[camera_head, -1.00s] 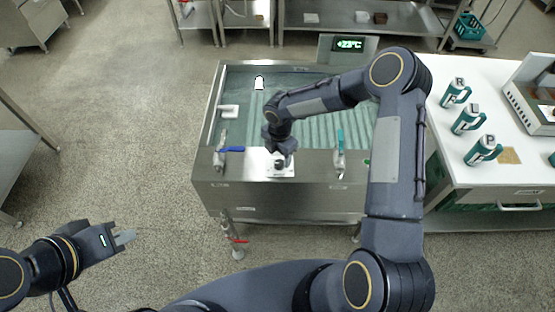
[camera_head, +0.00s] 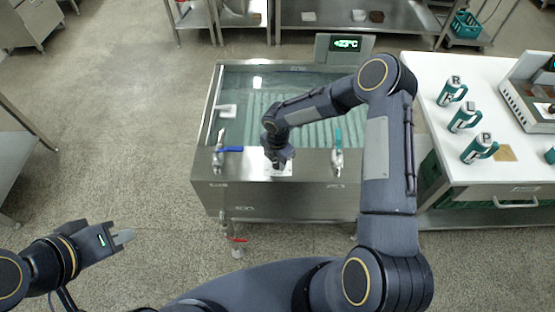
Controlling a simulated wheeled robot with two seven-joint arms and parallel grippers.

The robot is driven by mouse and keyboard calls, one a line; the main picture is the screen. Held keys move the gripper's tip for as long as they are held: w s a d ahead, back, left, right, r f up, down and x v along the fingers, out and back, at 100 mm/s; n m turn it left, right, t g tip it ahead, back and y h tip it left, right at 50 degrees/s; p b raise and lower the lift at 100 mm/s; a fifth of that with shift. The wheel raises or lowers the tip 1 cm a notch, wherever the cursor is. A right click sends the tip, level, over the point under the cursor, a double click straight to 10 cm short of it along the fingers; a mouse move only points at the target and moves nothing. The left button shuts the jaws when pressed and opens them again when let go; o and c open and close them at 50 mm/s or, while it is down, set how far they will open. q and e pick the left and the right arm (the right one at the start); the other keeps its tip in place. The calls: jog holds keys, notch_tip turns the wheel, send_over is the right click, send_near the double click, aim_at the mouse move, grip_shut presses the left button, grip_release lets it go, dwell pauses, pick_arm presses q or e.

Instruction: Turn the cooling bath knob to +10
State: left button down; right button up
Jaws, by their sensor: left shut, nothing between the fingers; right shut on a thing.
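The cooling bath (camera_head: 300,200) is a steel tank with greenish water, in the middle of the head view. The knob sits on a white plate (camera_head: 279,173) on its front ledge and is mostly hidden by my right gripper (camera_head: 280,164). That gripper points down over the plate, shut on the knob. A green-lit display (camera_head: 346,44) at the back of the bath shows a temperature that looks like +23°C. My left gripper (camera_head: 124,237) is shut and empty, low at the left, well apart from the bath.
A blue-handled valve (camera_head: 229,149) and a teal-handled valve (camera_head: 338,150) flank the knob plate. A red-handled drain valve (camera_head: 237,240) is below the bath. A white table (camera_head: 430,90) with labelled bottles (camera_head: 463,117) stands at right. The floor at left is clear.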

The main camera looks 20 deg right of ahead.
jog(key=shift+f+m+b, duration=0.2)
jog(key=shift+m+b, duration=0.6)
jog(key=shift+b, duration=0.35)
jog(key=m+b, duration=0.4)
jog(key=shift+b, duration=0.3)
jog(key=m+b, duration=0.3)
jog(key=shift+m, duration=0.4)
jog(key=m+b, duration=0.1)
jog(key=m, duration=0.1)
jog(key=shift+m+b, duration=0.4)
jog(key=m+b, duration=0.2)
jog(key=m, duration=0.3)
jog(key=shift+r+b, duration=0.1)
jog(key=shift+b, duration=0.2)
jog(key=m+b, duration=0.1)
jog(key=m, duration=0.2)
jog(key=shift+m, duration=0.4)
jog(key=shift+r+m, duration=0.1)
jog(key=shift+m, duration=1.2)
